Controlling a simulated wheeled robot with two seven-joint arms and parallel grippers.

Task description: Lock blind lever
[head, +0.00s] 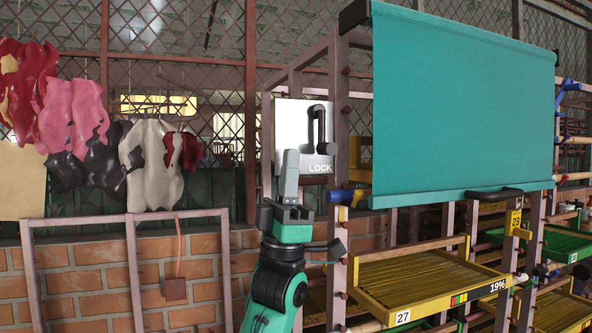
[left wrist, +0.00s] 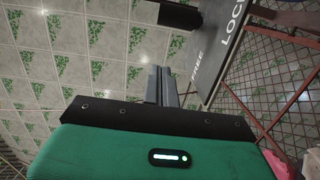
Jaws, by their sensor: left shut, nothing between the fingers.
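The teal blind (head: 463,105) hangs partly down over the front of the rack, with a dark handle (head: 494,194) on its bottom bar. The blind lever (head: 318,124) is a dark bent handle on a pale plate (head: 290,120) at the rack's left side. The word LOCK shows at the plate's lower right, just under the lever. My left gripper (head: 291,172) points up in front of the plate's lower left, shut and empty. In the left wrist view its fingers (left wrist: 162,84) are near the plate (left wrist: 222,50), marked LOCK and FREE; a dark part, probably the lever, is at the top.
Yellow trays of sticks (head: 425,282) sit on the rack to the right of my left arm. A blue-handled tool (head: 345,196) hangs on the rack post close beside the gripper. Coloured hides (head: 72,115) hang at the left before a mesh and brick wall.

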